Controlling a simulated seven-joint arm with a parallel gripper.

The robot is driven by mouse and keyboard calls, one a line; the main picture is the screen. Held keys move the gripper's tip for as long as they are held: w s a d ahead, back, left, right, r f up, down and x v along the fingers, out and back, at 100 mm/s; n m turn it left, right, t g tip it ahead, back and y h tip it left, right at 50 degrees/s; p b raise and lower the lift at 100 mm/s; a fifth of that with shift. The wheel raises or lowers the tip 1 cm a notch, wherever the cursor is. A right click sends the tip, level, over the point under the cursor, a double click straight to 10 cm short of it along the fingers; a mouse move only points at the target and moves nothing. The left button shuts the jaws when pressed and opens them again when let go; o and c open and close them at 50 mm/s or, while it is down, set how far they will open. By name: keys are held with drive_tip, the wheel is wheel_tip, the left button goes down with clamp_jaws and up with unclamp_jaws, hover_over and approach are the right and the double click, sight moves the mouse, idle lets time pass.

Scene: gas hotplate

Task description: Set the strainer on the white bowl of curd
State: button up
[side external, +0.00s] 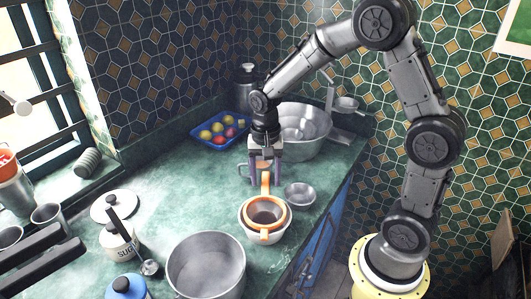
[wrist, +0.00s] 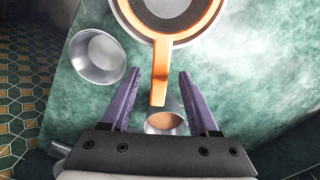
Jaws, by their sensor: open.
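The orange strainer (side external: 282,215) rests on the white bowl (side external: 250,234), over its mouth, with its handle pointing back toward my gripper. In the wrist view the strainer's orange handle (wrist: 161,75) points down between my fingers, and its dark mesh shows at the top. My gripper (side external: 265,179) is open, with its purple fingers on either side of the handle's end and a visible gap to it in the wrist view (wrist: 154,88). The curd inside the bowl is hidden by the strainer.
A small steel bowl (side external: 300,195) stands right of the strainer. A metal cup (wrist: 166,123) with brown contents is close below the handle. A large pot (side external: 205,268) stands in front left, a wide steel basin (side external: 304,132) behind. A blue fruit tray (side external: 213,142) lies at the back.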

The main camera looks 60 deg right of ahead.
drive_tip(key=s+a+r+t, duration=0.2)
drive_tip(key=s+r, duration=0.1)
drive_tip(key=r, duration=1.4)
drive_tip(key=s+a+f+n+t, duration=0.1)
drive_tip(key=s+a+n+t, duration=0.1)
drive_tip(key=s+n, duration=0.9)
drive_tip(key=s+t, duration=0.1)
drive_tip(key=s, duration=0.3)
drive_tip(key=shift+s+f+n+t, duration=0.3)
drive_tip(key=shift+s+f, duration=0.05)
drive_tip(key=shift+f, duration=0.05)
